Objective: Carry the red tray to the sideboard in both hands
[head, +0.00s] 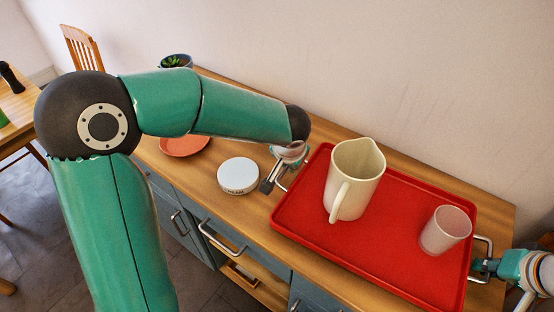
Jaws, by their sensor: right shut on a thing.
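The red tray (310,214) is at the right, over the wooden top of the blue-fronted sideboard (215,207). It looks level; I cannot tell whether it rests on the top or is just above it. A cream jug (352,182) and a clear pinkish glass (444,231) stand upright on it. My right gripper (482,267) is shut on the tray's right handle. My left gripper (276,180) is at the tray's left handle, partly hidden by its own wrist; its grip there is unclear.
A white round tin (238,176) sits left of the tray, close to my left gripper. An orange plate (184,146) and a potted plant (175,61) are farther left on the sideboard. A wall runs behind. A wooden chair (84,50) and table (18,108) stand at far left.

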